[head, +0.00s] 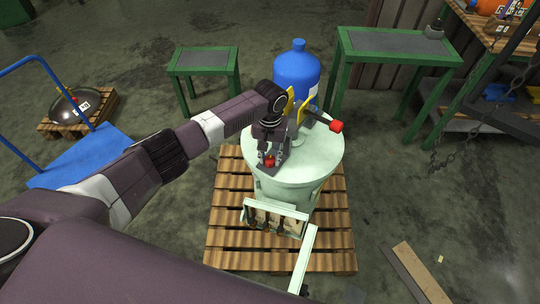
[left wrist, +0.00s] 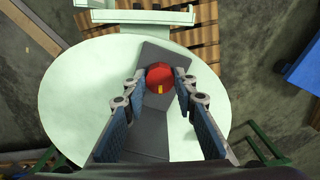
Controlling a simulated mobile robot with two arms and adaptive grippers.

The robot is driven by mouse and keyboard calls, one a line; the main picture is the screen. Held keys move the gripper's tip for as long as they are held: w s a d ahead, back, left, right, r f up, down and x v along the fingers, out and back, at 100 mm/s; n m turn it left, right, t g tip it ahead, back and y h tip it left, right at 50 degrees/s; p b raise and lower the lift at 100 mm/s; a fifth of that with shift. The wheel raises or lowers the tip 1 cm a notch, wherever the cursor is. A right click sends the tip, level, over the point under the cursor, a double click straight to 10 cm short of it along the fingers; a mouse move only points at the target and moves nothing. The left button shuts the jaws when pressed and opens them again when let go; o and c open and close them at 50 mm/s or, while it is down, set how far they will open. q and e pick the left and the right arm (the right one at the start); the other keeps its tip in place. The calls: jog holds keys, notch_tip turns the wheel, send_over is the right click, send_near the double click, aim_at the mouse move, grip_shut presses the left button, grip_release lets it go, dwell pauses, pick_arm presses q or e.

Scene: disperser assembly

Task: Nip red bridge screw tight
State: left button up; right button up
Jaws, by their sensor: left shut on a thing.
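The red bridge screw (head: 269,161) stands on top of the pale green drum (head: 318,165). In the left wrist view its round red head (left wrist: 159,74) carries a small yellow mark and sits on a dark grey plate (left wrist: 150,130). My left gripper (head: 268,157) reaches down over the drum from the left. Its two fingertips (left wrist: 158,83) are on either side of the red head, shut on it. The screw's lower part is hidden. My right gripper is in neither view.
A blue bottle (head: 297,70) stands behind the drum. A red-ended part (head: 336,126) sticks out to the right above the drum top, near yellow pieces (head: 302,108). A pale rack (head: 275,208) is at the drum's front. The drum stands on a wooden pallet (head: 228,225).

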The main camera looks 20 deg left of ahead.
pick_arm(q)
jog(key=m, duration=0.2)
jog(key=shift+r+m+p, duration=0.1)
jog(key=shift+m+p, duration=0.3)
jog(key=m, duration=0.3)
jog(key=shift+p, duration=0.3)
jog(key=m, duration=0.6)
jog(key=shift+w+m, duration=0.1)
jog(key=shift+m, duration=0.3)
jog(key=m, duration=0.4)
jog(key=shift+m, duration=0.3)
jog(key=m, duration=0.4)
jog(key=shift+m, duration=0.3)
jog(key=o, duration=1.2)
jog(key=shift+c, duration=0.2)
